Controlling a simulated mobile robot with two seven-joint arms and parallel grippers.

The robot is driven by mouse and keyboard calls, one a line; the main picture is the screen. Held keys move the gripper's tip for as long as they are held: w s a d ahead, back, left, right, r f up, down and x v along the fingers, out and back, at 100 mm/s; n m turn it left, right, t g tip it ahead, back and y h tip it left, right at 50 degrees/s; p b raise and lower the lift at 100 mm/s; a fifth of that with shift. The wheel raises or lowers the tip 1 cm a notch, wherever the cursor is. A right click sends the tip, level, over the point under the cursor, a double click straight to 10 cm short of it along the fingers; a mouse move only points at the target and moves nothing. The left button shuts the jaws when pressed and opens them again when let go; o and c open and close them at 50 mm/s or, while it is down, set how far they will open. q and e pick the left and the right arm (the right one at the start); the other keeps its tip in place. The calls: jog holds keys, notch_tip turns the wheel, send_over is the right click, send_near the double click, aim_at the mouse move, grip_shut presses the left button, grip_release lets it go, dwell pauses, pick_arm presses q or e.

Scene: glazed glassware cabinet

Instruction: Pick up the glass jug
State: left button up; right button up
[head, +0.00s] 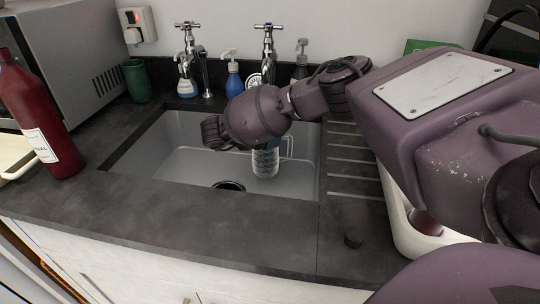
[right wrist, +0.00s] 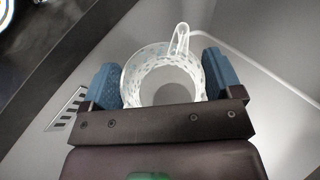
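The glass jug (head: 265,163) is clear, with a pale speckled pattern and a handle on its right side. In the head view it is in the sink, partly hidden by my right arm. In the right wrist view the jug (right wrist: 163,80) appears from above, mouth open and handle pointing away. My right gripper (right wrist: 163,75) has its two blue fingers on either side of the jug, very close to its wall. Whether they press on it cannot be told. The fingers are mostly hidden in the head view. My left gripper is out of view.
The grey sink (head: 185,165) is set in a dark worktop (head: 160,210). Taps (head: 268,60) and a blue soap bottle (head: 234,82) stand behind it. A red bottle (head: 40,120) and a green cup (head: 137,82) stand left. A ribbed drainer (head: 352,170) lies right.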

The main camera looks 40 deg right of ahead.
jog(key=c, duration=1)
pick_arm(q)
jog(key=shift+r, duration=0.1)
pick_arm(e)
jog(key=shift+r, duration=0.2)
